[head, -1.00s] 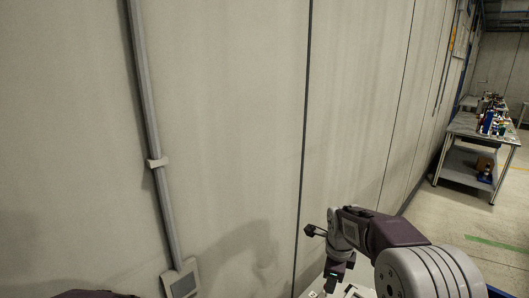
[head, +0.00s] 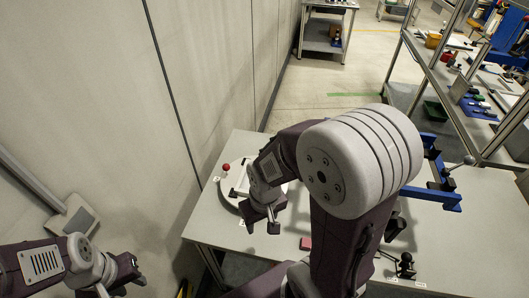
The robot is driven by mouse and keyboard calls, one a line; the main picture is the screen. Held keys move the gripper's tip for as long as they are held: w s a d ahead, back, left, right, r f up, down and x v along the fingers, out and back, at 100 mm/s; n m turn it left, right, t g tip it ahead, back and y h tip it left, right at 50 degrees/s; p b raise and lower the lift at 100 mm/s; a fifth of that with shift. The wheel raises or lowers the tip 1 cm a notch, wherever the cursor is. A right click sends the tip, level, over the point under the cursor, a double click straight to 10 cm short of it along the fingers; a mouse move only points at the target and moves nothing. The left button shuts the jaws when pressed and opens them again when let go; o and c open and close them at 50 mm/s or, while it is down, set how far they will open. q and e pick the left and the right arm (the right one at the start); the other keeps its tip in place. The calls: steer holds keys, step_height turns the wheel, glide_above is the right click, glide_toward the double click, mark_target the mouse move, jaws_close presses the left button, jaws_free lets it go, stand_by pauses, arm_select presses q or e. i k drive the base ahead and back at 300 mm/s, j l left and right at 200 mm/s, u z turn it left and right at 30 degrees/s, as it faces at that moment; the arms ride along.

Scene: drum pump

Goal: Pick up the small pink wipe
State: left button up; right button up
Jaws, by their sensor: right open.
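The small pink wipe (head: 305,243) is a flat, dull pink-red square lying on the grey table (head: 215,226), near its front edge. My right gripper (head: 262,220) is above the table, to the left of the wipe and apart from it. It is open and no object shows between its fingers. My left gripper (head: 121,286) is at the bottom left by the wall, away from the table. Its fingers are small and near the frame edge, so its opening is unclear.
A blue frame (head: 440,190) stands at the right, and black fittings (head: 405,266) sit near the front. My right arm covers much of the table's middle. Shelving (head: 433,78) stands behind.

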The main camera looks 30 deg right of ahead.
mark_target(306, 243)
steer(key=z, duration=1.8)
